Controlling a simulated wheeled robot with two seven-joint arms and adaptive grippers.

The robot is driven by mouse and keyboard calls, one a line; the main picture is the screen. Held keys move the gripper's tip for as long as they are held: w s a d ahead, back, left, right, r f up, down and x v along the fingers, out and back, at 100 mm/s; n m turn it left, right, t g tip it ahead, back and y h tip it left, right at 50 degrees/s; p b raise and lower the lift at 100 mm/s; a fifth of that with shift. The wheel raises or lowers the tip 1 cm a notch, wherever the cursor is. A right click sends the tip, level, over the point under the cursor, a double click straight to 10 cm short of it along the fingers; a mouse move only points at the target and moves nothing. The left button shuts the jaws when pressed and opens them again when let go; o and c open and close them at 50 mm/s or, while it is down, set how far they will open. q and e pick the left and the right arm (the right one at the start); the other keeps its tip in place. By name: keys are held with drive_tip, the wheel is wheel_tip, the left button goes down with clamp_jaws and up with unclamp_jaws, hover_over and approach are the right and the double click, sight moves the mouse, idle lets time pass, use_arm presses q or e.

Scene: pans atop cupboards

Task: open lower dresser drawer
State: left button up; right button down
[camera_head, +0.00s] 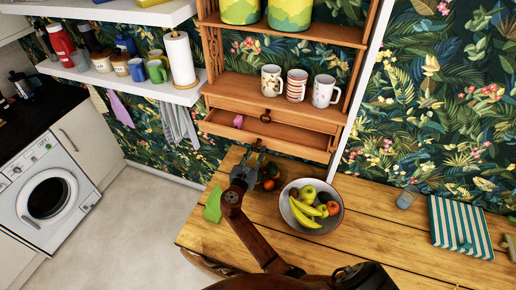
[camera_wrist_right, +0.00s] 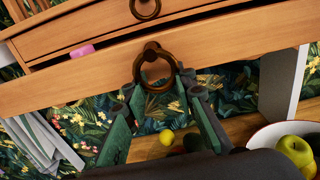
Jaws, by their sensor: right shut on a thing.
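The wooden dresser (camera_head: 300,100) stands against the wall at the back of the table, with two drawers one above the other. The upper drawer (camera_head: 288,106) is closed. The lower drawer (camera_head: 285,144) is partly pulled out, and a small pink thing (camera_head: 238,121) shows inside. My right gripper (camera_head: 257,156) is at its front, shut on the lower drawer's dark ring handle. In the right wrist view the green-padded fingers (camera_wrist_right: 160,86) meet at the ring handle (camera_wrist_right: 153,68). My left gripper is not in view.
A bowl of fruit (camera_head: 331,223) stands on the wooden table (camera_head: 390,245), right of my right gripper. Reddish fruit (camera_head: 270,178) lies beside the gripper. Mugs (camera_head: 297,86) stand on the dresser above the drawers. A striped cloth (camera_head: 459,227) and a glass (camera_head: 407,197) are farther right.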

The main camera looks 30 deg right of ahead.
drive_tip(key=c, duration=1.7)
unclamp_jaws()
drive_tip(key=shift+o, duration=0.2)
drive_tip(key=v, duration=0.7)
drive_tip(key=shift+s+a, duration=0.15)
drive_tip(key=shift+s, duration=0.05)
